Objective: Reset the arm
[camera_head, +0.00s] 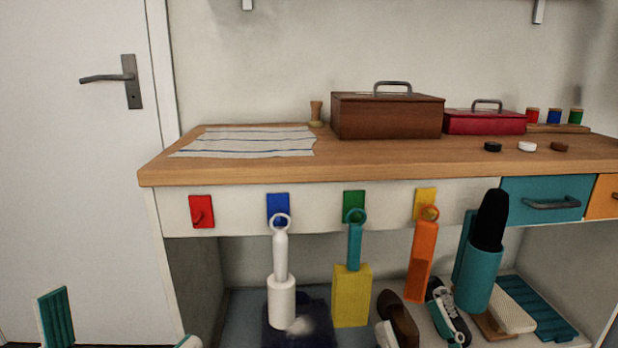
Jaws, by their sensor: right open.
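One finger with a ribbed teal pad shows at the left. Only the pale tip of the other shows to its right. The fingers are wide apart with nothing between them. The gripper appears in front of the white door, left of the wooden counter (240,174), and seems clear of both. The rest of this arm is hidden below the frame.
White (281,280), teal-and-yellow (352,290) and orange (422,262) tools hang under the counter; the red hook (201,211) is empty. Shoes (446,312) sit below. A black-and-teal object (482,275) stands out at right. A brown box (387,116) is on top.

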